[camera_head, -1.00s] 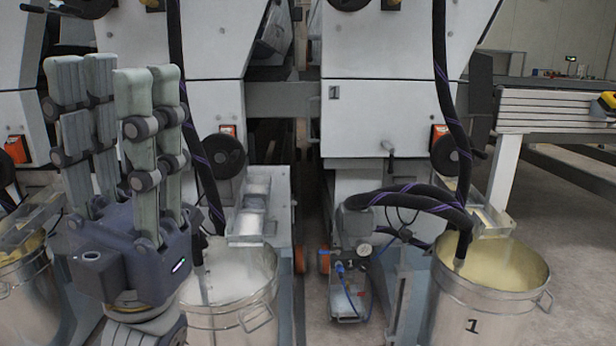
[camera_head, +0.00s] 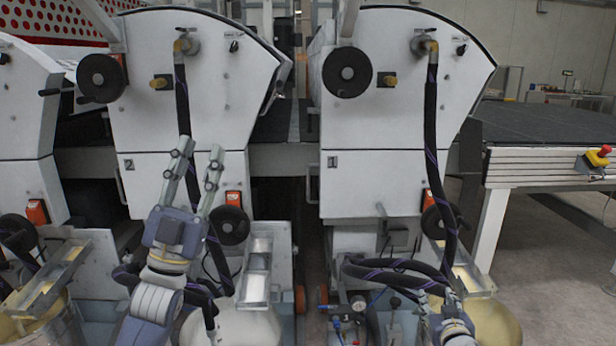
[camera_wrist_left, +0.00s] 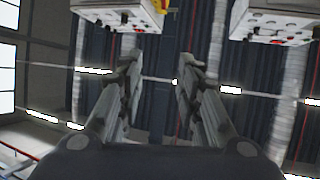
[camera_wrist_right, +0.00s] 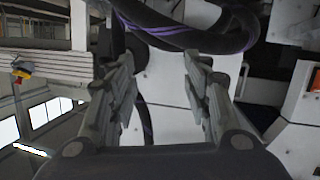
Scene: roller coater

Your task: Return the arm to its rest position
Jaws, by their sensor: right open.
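My left gripper (camera_head: 201,148) points upward in front of the machine marked 2, its two grey fingers spread and nothing between them. In the left wrist view its fingers (camera_wrist_left: 157,72) stand apart, with roof structure behind. My right gripper (camera_head: 436,298) is low at the right in the head view, by the black hoses of machine 1, partly cut off by the lower edge. In the right wrist view its fingers (camera_wrist_right: 160,72) are apart and empty, with a white panel and a dark hose beyond.
Roller coater machine 2 (camera_head: 150,120) and machine 1 (camera_head: 390,130) stand ahead with a narrow gap between. A conveyor table (camera_head: 545,170) with a red emergency button (camera_head: 604,151) stands at the right.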

